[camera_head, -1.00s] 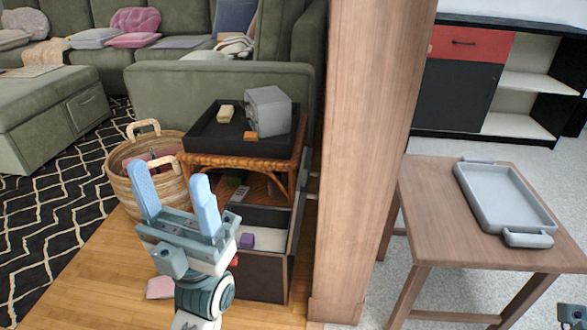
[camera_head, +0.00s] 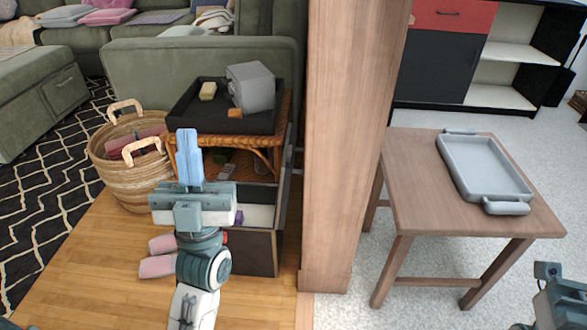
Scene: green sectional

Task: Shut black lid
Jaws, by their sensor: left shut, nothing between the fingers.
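A dark box (camera_head: 256,251) stands open on the wooden floor beside the pillar, with a pale inside. Its black lid (camera_head: 289,180) seems to stand upright along the box's right side, partly hidden by the side table and seen edge-on. A purple item inside is mostly hidden by my gripper. My left gripper (camera_head: 188,132) is shut and empty, its fingers pointing up, in front of the box's left part. It looks clear of the lid. A piece of my right arm or gripper (camera_head: 547,271) shows at the lower right corner; no fingers show.
A rattan side table (camera_head: 285,128) with a black tray (camera_head: 262,125) stands behind the box. A woven basket (camera_head: 130,185) is left of it. Pink slippers (camera_head: 158,267) lie on the floor. The wooden pillar (camera_head: 345,150) closes off the right; a table (camera_head: 420,210) stands beyond.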

